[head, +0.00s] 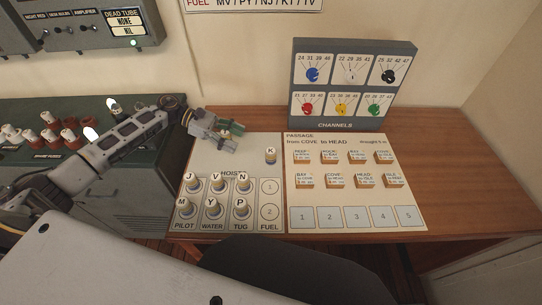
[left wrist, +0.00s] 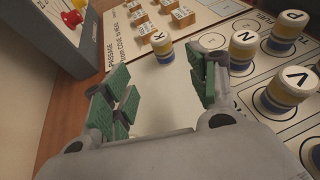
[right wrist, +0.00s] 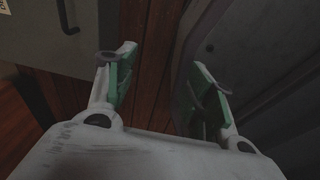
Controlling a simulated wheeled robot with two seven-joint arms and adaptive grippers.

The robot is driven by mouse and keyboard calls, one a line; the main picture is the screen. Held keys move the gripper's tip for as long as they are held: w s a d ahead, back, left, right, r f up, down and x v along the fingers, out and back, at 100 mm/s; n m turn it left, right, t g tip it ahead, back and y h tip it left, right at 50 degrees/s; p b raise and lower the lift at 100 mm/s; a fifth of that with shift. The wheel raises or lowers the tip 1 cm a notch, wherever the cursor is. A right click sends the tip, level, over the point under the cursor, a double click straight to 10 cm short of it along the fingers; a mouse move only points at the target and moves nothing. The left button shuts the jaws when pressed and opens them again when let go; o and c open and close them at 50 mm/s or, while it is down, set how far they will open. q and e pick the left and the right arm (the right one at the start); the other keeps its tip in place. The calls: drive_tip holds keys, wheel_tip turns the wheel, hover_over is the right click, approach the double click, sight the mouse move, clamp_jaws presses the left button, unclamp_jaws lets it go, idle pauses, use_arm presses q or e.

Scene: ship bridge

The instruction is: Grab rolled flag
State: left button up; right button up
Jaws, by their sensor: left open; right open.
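Several rolled flags stand upright as short white, yellow and blue cylinders with letters on top. The K flag (head: 270,156) stands apart on the hoist board's upper right; in the left wrist view it (left wrist: 163,48) is beyond the gap between my fingertips. The flags J (head: 191,183), V (head: 216,182) and N (head: 242,182) form a row, with M (head: 183,207), Y (head: 212,208) and P (head: 240,208) below. My left gripper (head: 228,132) is open and empty near the hoist board's back edge, left of K. My right gripper (right wrist: 165,68) is open and empty.
The hoist board (head: 212,158) adjoins the passage board (head: 350,193), which carries several small wooden blocks. The channels panel (head: 350,85) stands upright behind. A dark green console (head: 140,180) is at left. The table's right side (head: 450,145) is clear.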

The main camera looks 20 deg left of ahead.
use_arm(q)
drive_tip(key=p, duration=0.2)
approach(271, 156)
drive_tip(key=w+d+f, duration=0.2)
drive_tip(key=shift+w+d+f, duration=0.25)
drive_tip(key=shift+f, duration=0.15)
drive_tip(key=shift+d+f, duration=0.3)
drive_tip(key=shift+d, duration=0.3)
use_arm(e)
drive_tip(key=shift+s+a+r, duration=0.45)
drive_tip(key=shift+a+r, duration=0.35)
drive_tip(key=shift+a, duration=0.05)
